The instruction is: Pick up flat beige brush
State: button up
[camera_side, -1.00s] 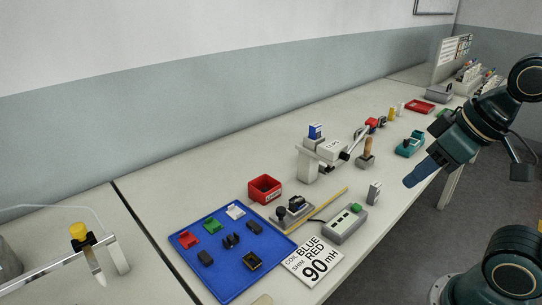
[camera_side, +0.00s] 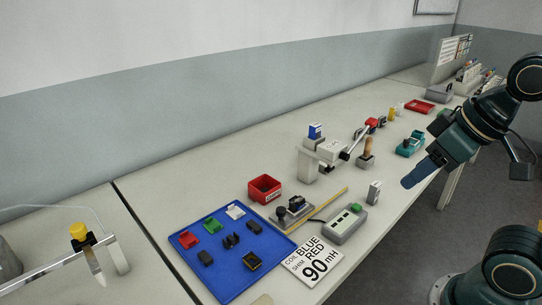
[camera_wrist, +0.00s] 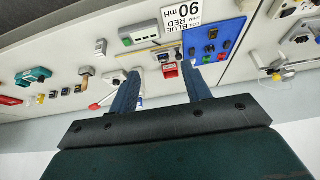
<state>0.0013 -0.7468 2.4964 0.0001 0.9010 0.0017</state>
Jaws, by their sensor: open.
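I cannot clearly make out a flat beige brush. A small beige piece (camera_side: 263,300) is cut off at the bottom edge of the side view, and I cannot tell what it is. A thin yellow-tan strip (camera_side: 333,204) lies between the red bin and the grey box. A brown handle (camera_side: 367,147) stands upright in a small grey holder. My gripper (camera_side: 410,182) is in the air past the bench's front edge, apart from all of these. In the wrist view, my gripper (camera_wrist: 160,70) has its two blue fingers spread, with nothing held between them.
A blue tray (camera_side: 218,284) with several small parts lies at the near end of the bench. A label card (camera_side: 312,262), a grey box with a green button (camera_side: 345,223) and a red bin (camera_side: 265,188) are beside it. A white stand with an arm (camera_side: 308,165) rises farther back.

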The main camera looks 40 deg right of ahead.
jog(key=w+d+r+m+g, duration=0.1)
jog(key=w+d+r+m, duration=0.15)
jog(key=w, duration=0.35)
jog(key=w+d+r+m+g, duration=0.1)
jog(key=w+d+r+m, duration=0.15)
jog(key=w, duration=0.25)
jog(key=m+g, duration=0.4)
jog(key=m, duration=0.7)
send_over(370, 138)
notch_tip(370, 138, down, 13)
jog(key=shift+f, duration=0.2)
jog(key=shift+d+f, duration=0.3)
jog(key=shift+f, duration=4.3)
jog(key=shift+a+f, duration=0.1)
jog(key=shift+w+f, duration=0.15)
jog(key=shift+f, duration=2.35)
